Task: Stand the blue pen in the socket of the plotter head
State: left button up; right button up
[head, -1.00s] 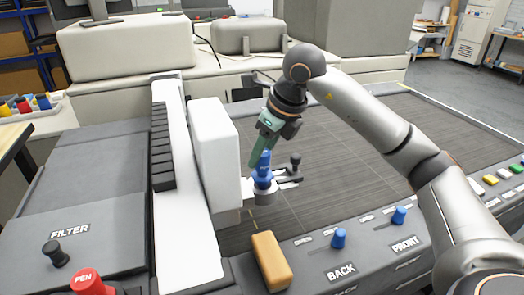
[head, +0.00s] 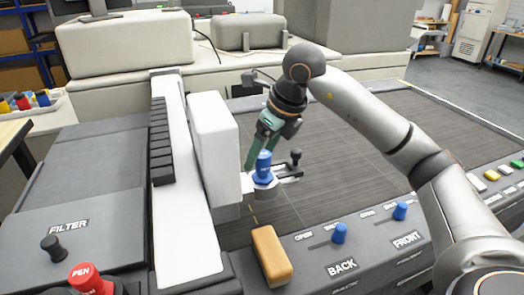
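The blue pen (head: 264,166) stands upright in the socket of the plotter head (head: 216,150), with its lower part hidden in the grey socket ring (head: 262,188). My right gripper (head: 259,158) comes down to the pen from above, tilted. Its green fingers are apart, with one finger beside the pen's left side and the other close behind its top. The gripper looks open around the pen, and whether a finger still touches it is hard to see. My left gripper is not in view.
A small dark lever (head: 295,157) sticks up right of the socket. An orange block (head: 271,255) lies on the front edge near blue levers (head: 339,233). A red PEN knob (head: 86,277) is at the lower left. The dark plotter bed (head: 350,150) is otherwise clear.

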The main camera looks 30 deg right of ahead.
jog(key=p+v, duration=0.1)
jog(key=v, duration=1.1)
jog(key=shift+r, duration=0.25)
dwell(0.4)
